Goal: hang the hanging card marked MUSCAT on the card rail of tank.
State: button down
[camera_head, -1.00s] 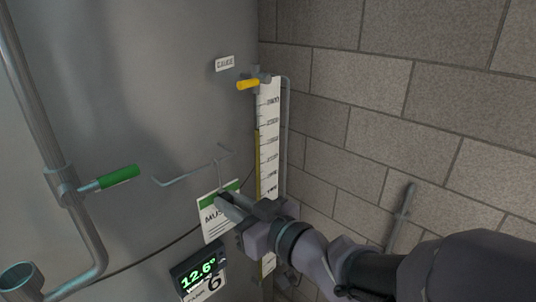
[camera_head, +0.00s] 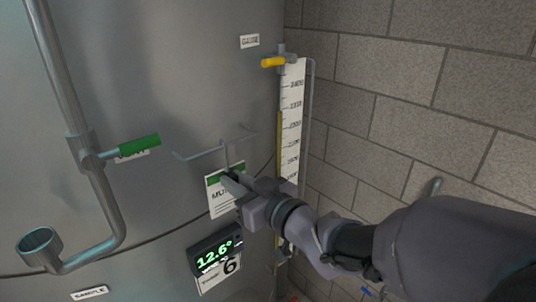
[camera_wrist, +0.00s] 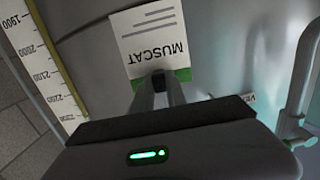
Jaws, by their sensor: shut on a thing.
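The MUSCAT card (camera_head: 224,203) is white with a green band at its top edge. In the wrist view the card (camera_wrist: 143,40) appears upside down. My gripper (camera_head: 230,181) is shut on the card at its green band. The wrist view also shows my gripper (camera_wrist: 160,80) meeting that band. The card rail (camera_head: 200,153) is a thin grey rod standing out from the tank (camera_head: 190,90), just above the card. A thin upright piece rises from the card to the rail. I cannot tell whether it rests on the rail or only passes in front.
A green-handled valve (camera_head: 138,146) and pipe (camera_head: 70,90) are to the left. A level gauge (camera_head: 291,120) with a yellow handle (camera_head: 273,62) is to the right, beside a block wall (camera_head: 400,90). A 12.6° display (camera_head: 215,254) with a tank 6 plate sits below the card.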

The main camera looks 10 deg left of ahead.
jog(key=c, duration=1.3)
grip_release()
jog(key=shift+o, duration=0.2)
jog(key=shift+d, duration=0.1)
